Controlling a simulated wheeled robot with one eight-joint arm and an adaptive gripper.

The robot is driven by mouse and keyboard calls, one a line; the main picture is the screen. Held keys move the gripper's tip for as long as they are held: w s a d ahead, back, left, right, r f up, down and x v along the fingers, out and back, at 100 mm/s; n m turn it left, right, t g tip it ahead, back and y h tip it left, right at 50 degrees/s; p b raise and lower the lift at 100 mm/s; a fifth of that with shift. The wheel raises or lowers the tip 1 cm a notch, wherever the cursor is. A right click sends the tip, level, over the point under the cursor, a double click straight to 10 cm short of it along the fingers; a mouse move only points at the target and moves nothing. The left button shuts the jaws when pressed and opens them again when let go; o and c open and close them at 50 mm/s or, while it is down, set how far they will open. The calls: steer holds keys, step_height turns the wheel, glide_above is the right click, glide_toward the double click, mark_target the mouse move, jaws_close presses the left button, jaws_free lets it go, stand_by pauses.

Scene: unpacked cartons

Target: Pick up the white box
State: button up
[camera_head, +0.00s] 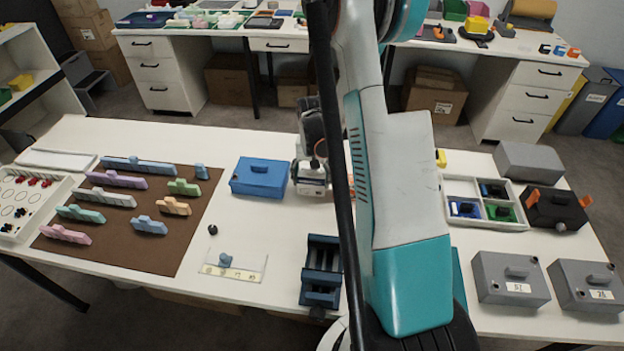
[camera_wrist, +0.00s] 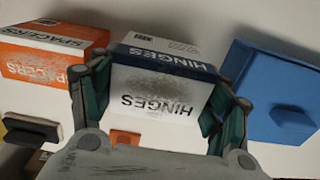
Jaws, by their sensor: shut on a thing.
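The white box (camera_wrist: 155,98) carries the word HINGES and has a dark blue band at its far edge. In the wrist view it sits between the two fingers of my gripper (camera_wrist: 163,112), which is shut on its sides. In the head view my gripper (camera_head: 312,170) points down at the middle of the table, partly behind my arm, and part of the white box (camera_head: 311,188) shows below it. I cannot tell whether the box touches the table.
A blue lidded box (camera_head: 259,177) stands just left of my gripper. An orange SPACERS box (camera_wrist: 45,62) is beside the white box in the wrist view. A dark blue vise-like block (camera_head: 321,272) is nearer the front edge. A divided tray (camera_head: 483,183) lies to the right.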

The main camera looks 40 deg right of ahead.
mark_target(312, 173)
step_height(312, 173, up, 19)
steer(key=p, duration=0.5)
